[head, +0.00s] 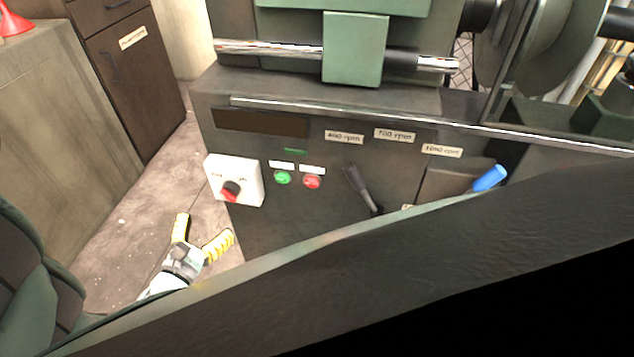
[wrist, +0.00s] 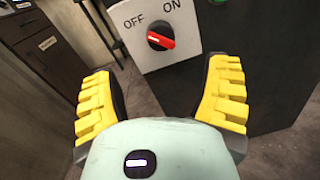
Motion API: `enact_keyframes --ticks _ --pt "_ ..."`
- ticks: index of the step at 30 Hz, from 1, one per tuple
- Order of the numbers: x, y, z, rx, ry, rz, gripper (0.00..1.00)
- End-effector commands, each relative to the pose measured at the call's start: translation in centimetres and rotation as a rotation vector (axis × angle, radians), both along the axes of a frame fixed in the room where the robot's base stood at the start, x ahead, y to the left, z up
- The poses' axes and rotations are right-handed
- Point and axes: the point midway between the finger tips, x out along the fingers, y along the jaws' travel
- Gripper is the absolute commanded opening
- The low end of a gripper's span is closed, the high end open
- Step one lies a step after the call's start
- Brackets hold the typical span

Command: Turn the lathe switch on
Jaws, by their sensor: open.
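The lathe switch is a red and black rotary knob (head: 231,189) on a white box (head: 248,178) at the left front of the lathe. In the wrist view the knob (wrist: 161,39) sits under the labels OFF and ON on the white box (wrist: 187,20). Its red part points to the right, slightly down. My gripper (head: 205,228) has yellow ridged fingers, spread open and empty. In the head view it is below and left of the switch box, apart from it. In the wrist view the knob shows beyond and between the fingers.
A green button (head: 282,178) and a red button (head: 312,181) are right of the switch. A dark lever (head: 361,188) and a blue handle (head: 489,178) are further right. A cabinet (head: 129,75) stands at the left. Bare floor (head: 120,225) lies between cabinet and lathe.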

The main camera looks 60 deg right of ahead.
Motion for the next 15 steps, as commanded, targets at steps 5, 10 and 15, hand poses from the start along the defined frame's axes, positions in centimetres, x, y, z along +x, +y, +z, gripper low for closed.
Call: enact_keyframes --ticks 5,10,15 --pt "1.1 -3.8 -0.5 0.001 -0.002 -0.007 0.76" --pt "2.0 -6.8 -0.5 0.002 0.001 -0.008 0.76" --pt "2.8 -8.7 -0.4 0.005 -0.003 -0.005 0.76"
